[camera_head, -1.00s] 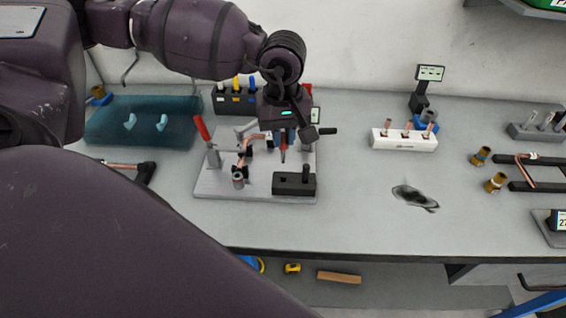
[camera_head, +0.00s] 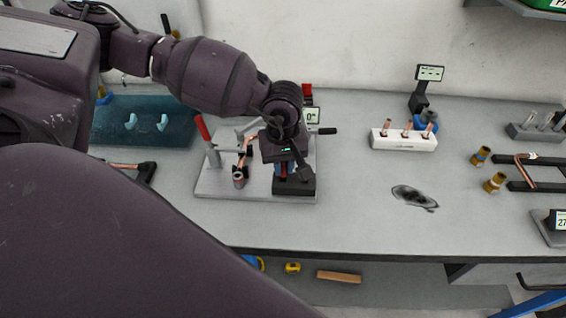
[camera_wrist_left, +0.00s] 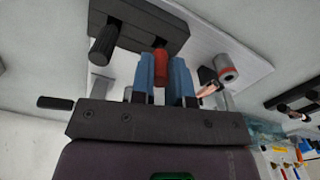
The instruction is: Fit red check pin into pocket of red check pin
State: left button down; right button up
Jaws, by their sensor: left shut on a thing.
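My left gripper (camera_head: 284,170) is over the black block (camera_head: 294,187) at the front right of the metal fixture plate (camera_head: 228,189). In the left wrist view, its blue fingers (camera_wrist_left: 166,72) are shut on the red check pin (camera_wrist_left: 160,68). The pin's far end meets the edge of the black block (camera_wrist_left: 145,22) in that view; I cannot tell whether it is inside an opening. The block has a black knob (camera_wrist_left: 103,45) beside the pin. The gripper hides much of the block in the head view. My right gripper is not in view.
A red-handled clamp (camera_head: 203,130) and a copper tube (camera_head: 243,152) are on the plate, left of the gripper. A white holder (camera_head: 404,140) with copper pieces stands to the right. A teal mat (camera_head: 145,121) lies at the left.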

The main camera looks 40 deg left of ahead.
pick_arm(q)
jog(key=shift+f, duration=0.15)
jog(key=c, duration=1.1)
grip_release()
notch_tip(320, 180, up, 12)
jog(key=shift+r, duration=0.2)
